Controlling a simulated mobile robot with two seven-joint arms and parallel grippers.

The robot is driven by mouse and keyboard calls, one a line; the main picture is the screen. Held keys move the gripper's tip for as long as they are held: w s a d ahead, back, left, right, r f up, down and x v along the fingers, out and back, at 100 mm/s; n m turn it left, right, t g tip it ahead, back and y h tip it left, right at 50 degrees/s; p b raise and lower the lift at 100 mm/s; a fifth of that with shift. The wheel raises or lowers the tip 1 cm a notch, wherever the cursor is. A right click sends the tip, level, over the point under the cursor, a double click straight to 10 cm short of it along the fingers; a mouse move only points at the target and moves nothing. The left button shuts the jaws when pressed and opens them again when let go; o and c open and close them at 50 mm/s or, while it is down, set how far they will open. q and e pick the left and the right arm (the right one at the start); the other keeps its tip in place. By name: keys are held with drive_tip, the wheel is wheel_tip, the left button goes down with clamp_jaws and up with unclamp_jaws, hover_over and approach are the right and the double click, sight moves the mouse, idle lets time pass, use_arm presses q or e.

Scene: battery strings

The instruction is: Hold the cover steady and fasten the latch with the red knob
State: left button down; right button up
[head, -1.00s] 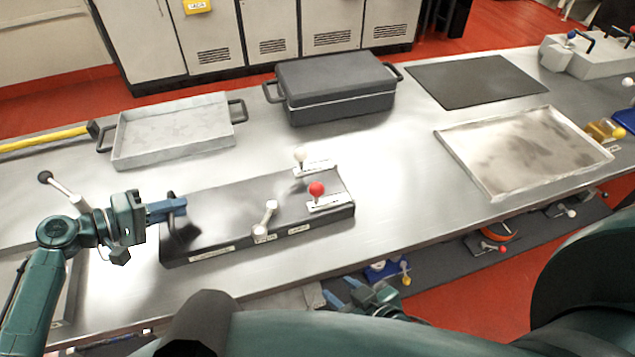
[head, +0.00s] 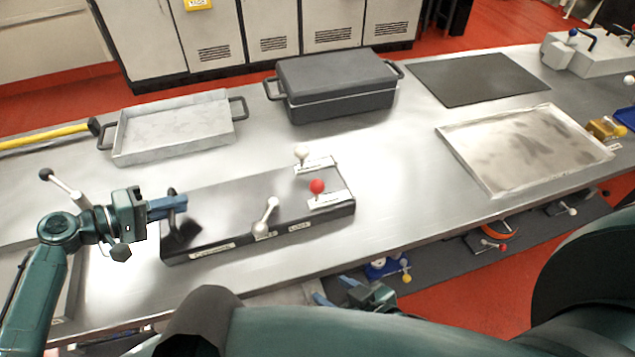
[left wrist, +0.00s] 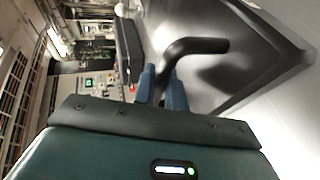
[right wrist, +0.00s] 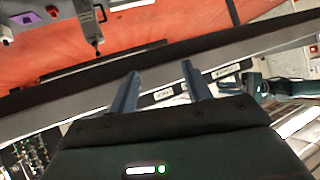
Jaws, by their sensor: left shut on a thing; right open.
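The dark grey cover (head: 225,208) lies flat on the steel bench. My left gripper (head: 180,203) is shut on the black handle (left wrist: 200,46) at the cover's left end. The latch's red knob (head: 317,186) stands upright on a white labelled plate at the cover's right part. A second latch with a white knob (head: 301,153) stands behind it. A pale lever (head: 268,210) sits near the cover's front edge, leaning up to the right. My right gripper (head: 335,290) is open and empty, low by the bench's front edge; its spread fingers also show in the right wrist view (right wrist: 160,70).
A grey tray (head: 175,130) and a dark lidded box (head: 338,85) stand behind the cover. A black mat (head: 475,75) and a shallow metal tray (head: 525,150) lie to the right. The bench between cover and metal tray is clear. A lower shelf (head: 450,265) holds small parts.

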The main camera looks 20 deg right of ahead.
drive_tip(key=a+r+n+g+y, duration=0.2)
drive_tip(key=a+r+y, duration=0.2)
drive_tip(key=a+y, duration=0.15)
drive_tip(key=n+g+h, duration=0.7)
drive_tip(key=n+h, duration=0.2)
drive_tip(key=n, duration=1.1)
approach(318, 183)
drive_tip(key=f, duration=0.3)
drive_tip(key=w+a+f, duration=0.1)
drive_tip(key=f, duration=0.7)
drive_tip(key=shift+w+a+f, duration=0.15)
drive_tip(key=shift+w+f, duration=0.1)
drive_tip(key=shift+w, duration=0.1)
clamp_jaws()
